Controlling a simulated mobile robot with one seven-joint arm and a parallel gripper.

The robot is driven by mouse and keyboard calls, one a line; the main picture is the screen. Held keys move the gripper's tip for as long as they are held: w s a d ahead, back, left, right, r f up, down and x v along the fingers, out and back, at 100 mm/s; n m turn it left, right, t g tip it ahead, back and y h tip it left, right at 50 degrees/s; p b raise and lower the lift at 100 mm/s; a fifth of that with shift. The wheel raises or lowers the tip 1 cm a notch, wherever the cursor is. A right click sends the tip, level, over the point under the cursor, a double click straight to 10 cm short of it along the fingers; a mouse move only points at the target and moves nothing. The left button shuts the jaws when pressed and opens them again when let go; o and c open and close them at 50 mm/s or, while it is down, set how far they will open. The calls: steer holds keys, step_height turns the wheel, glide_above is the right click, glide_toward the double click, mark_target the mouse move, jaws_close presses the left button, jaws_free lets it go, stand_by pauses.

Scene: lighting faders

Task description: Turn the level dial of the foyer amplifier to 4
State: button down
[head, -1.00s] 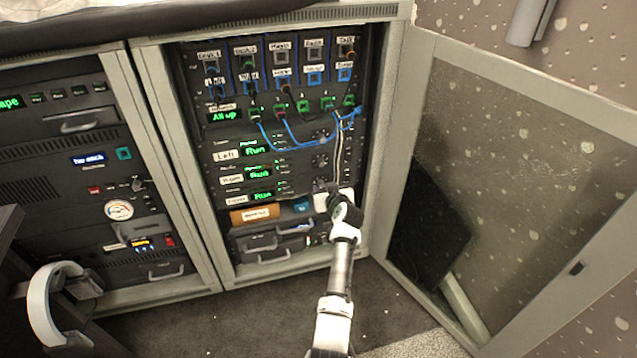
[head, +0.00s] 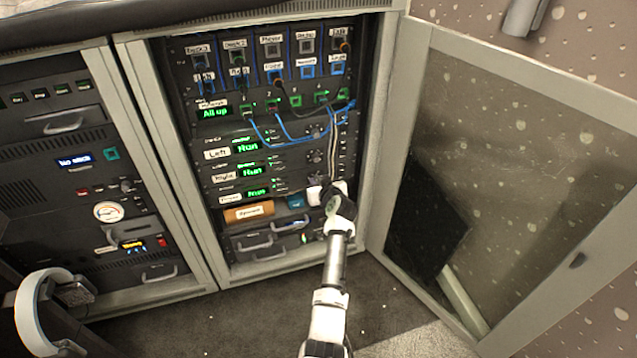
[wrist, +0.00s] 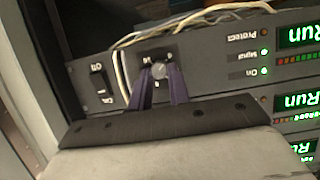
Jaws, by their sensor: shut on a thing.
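The foyer amplifier is the lowest of three amplifiers in the right rack, with a "Foyer" label (head: 229,197) and a green "Run" display (head: 257,193). In the wrist view, which is upside down, its level dial (wrist: 159,70) is a small round grey knob on a dark plate with small numbers. My gripper (wrist: 161,77) is shut on the dial, one purple finger on each side. The fingers hide part of the scale, and I cannot read the setting. In the head view my gripper (head: 333,194) covers the dial.
A rocker switch (wrist: 101,85) and pale cables (wrist: 117,85) lie close beside the dial. Blue cables (head: 285,138) hang above. The glass rack door (head: 500,190) stands open at the right. An orange-brown labelled item (head: 248,212) is below the amplifier.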

stand_by(0.3)
steer(key=shift+w+d+f+m+t+y+b, duration=0.15)
steer(key=shift+f+m+t+y+b, duration=0.15)
steer(key=shift+m+y+b, duration=1.85)
steer(key=shift+d+f+m+t+y+b, duration=0.2)
steer(key=shift+m+t+y+b, duration=0.65)
steer(key=shift+m, duration=2.55)
steer(key=shift+w+d+f+m+g+y+b, duration=0.2)
steer(key=shift+m+y+b, duration=0.9)
steer(key=shift+m+b, duration=1.25)
steer(key=shift+s+m+p, duration=0.15)
steer(key=shift+m+p, duration=0.2)
steer(key=shift+m, duration=0.25)
steer(key=c, duration=1.3)
jaws_free()
